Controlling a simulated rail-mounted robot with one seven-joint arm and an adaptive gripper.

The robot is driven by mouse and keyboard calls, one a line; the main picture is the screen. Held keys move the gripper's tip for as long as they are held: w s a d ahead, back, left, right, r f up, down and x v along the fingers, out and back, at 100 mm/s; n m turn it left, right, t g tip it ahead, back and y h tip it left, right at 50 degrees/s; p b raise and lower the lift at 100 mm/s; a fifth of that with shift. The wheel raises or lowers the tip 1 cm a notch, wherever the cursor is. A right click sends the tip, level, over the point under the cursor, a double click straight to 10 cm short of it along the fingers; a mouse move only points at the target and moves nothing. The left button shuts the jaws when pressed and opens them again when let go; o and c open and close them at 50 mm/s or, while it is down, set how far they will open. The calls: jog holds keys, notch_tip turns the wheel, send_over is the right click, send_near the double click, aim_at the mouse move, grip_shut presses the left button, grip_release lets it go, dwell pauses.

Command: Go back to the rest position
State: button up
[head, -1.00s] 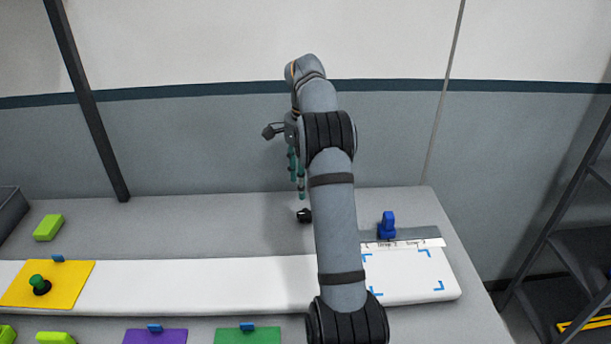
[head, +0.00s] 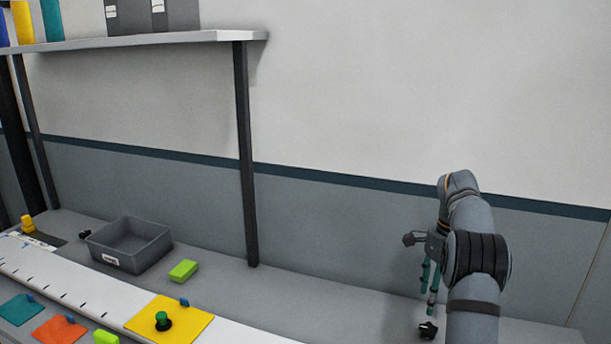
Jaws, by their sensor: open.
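My gripper (head: 429,288) hangs at the end of my arm on the right of the head view, with teal fingers pointing down. It is open and nothing shows between the fingers. It is above the back part of the grey table (head: 340,300), near the wall. A small black object (head: 428,330) lies on the table just below it. The inner side of the gripper is partly hidden by my arm.
A grey bin (head: 130,245) stands at the back left, beside a lime block (head: 183,270). A yellow sheet (head: 190,320) carries a green-topped knob (head: 162,320). Teal (head: 18,310) and orange (head: 58,332) sheets lie in front. A shelf post (head: 247,160) rises between bin and arm.

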aim_at(429, 327)
notch_tip(429, 327, down, 10)
jog(key=shift+r, duration=0.1)
dwell(0.5)
